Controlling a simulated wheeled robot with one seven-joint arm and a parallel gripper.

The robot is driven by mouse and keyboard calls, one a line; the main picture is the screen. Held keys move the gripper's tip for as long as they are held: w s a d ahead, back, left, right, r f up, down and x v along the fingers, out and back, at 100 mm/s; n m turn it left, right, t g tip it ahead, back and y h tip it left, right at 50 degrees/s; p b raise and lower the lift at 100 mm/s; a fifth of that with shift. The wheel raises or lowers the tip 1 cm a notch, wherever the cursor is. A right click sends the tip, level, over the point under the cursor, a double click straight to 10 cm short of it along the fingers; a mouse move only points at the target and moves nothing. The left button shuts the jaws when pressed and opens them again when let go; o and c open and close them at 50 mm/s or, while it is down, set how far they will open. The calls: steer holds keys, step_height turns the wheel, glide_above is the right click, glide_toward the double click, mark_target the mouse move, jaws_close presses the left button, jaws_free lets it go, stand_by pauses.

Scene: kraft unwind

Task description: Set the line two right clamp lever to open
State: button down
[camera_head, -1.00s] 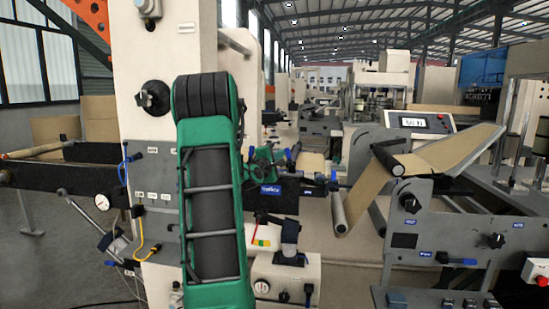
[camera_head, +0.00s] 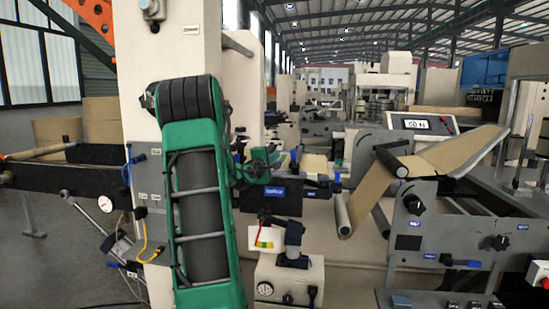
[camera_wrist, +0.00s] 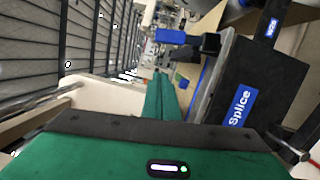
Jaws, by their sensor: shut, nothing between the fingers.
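My green gripper (camera_head: 260,170) is partly hidden behind my forearm in the head view. It is held beside the black splice unit (camera_head: 284,204), at its upper left. In the wrist view my gripper's fingers (camera_wrist: 160,95) are together with nothing between them. A blue-ended lever (camera_wrist: 177,36) with a black mount lies just beyond the fingertips, apart from them. In the head view a blue lever (camera_head: 337,182) stands at the right end of the splice unit. I cannot tell which lever is the line two right clamp, or whether it is open.
The splice plate (camera_wrist: 238,107) with its blue label lies close right of my fingers in the wrist view. A kraft web on rollers (camera_head: 395,190) and a grey control panel (camera_head: 430,235) stand to the right. A white box (camera_head: 290,280) is below.

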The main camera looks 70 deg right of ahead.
steer(key=w+a, duration=0.1)
steer(key=a, duration=0.9)
steer(key=shift+f, duration=0.2)
steer(key=shift+w, duration=0.1)
steer(key=w+a+f+m+t+y, duration=0.15)
steer(key=a+f+y, duration=0.3)
steer(key=a, duration=0.45)
steer(key=w+a+f+m+t+y, duration=0.1)
steer(key=w+a+f+m+y, duration=0.3)
steer(key=a, duration=0.5)
steer(key=w+a+f+m+t+y, duration=0.1)
steer(key=a+f+y, duration=0.2)
steer(key=a+f, duration=0.45)
steer(key=s+a+y, duration=0.3)
steer(key=a, duration=1)
steer(key=s+a+f+g+y, duration=0.1)
steer(key=s+a+y, duration=0.2)
steer(key=a, duration=1)
steer(key=shift+s+f+y, duration=0.25)
steer(key=shift+s+y, duration=0.1)
steer(key=shift+y, duration=0.1)
steer(key=shift+d, duration=0.1)
